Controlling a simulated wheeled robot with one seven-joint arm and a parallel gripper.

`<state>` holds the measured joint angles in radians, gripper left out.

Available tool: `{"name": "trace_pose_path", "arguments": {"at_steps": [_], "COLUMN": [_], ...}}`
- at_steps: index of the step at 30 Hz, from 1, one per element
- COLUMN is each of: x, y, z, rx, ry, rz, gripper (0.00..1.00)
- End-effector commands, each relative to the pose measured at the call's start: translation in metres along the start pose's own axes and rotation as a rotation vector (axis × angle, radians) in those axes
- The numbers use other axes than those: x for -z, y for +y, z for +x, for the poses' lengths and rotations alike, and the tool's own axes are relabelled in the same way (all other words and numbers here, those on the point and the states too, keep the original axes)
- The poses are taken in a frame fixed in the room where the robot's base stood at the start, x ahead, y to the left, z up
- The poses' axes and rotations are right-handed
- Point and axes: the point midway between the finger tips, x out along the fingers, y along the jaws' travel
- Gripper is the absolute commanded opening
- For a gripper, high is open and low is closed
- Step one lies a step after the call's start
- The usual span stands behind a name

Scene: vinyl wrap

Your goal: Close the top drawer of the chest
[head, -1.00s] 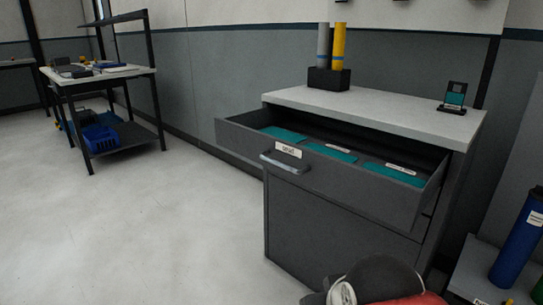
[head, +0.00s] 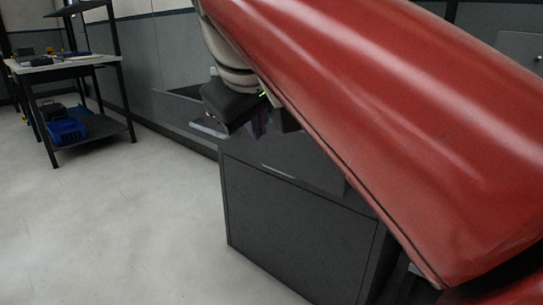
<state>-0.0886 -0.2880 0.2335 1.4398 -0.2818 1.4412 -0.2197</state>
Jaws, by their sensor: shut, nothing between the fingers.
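The dark grey chest (head: 290,225) stands in the middle of the head view. Its top drawer (head: 180,115) juts out beyond the chest front, so it is open. The drawer's pale handle (head: 208,129) shows at the left of my gripper. My gripper (head: 260,131) is shut and empty, in front of or at the drawer front near the handle; I cannot tell if it touches.
A work table (head: 70,62) with a blue crate (head: 67,131) on its lower shelf stands at the far left. The pale floor (head: 130,230) left of the chest is clear. A grey wall runs behind.

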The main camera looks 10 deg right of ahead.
Motion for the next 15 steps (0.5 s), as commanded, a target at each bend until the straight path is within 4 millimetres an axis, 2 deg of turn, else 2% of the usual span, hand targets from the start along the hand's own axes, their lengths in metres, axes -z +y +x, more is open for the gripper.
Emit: {"name": "trace_pose_path", "arguments": {"at_steps": [5, 8, 15], "x": [0.003, 0.002, 0.002], "y": [0.0, 0.0, -0.001], "z": [0.007, 0.023, 0.075], "rx": [-0.002, -0.002, -0.001], "ry": [0.002, 0.0, 0.0], "rz": [-0.01, -0.009, -0.008], "gripper": [0.0, 0.0, 0.0]}}
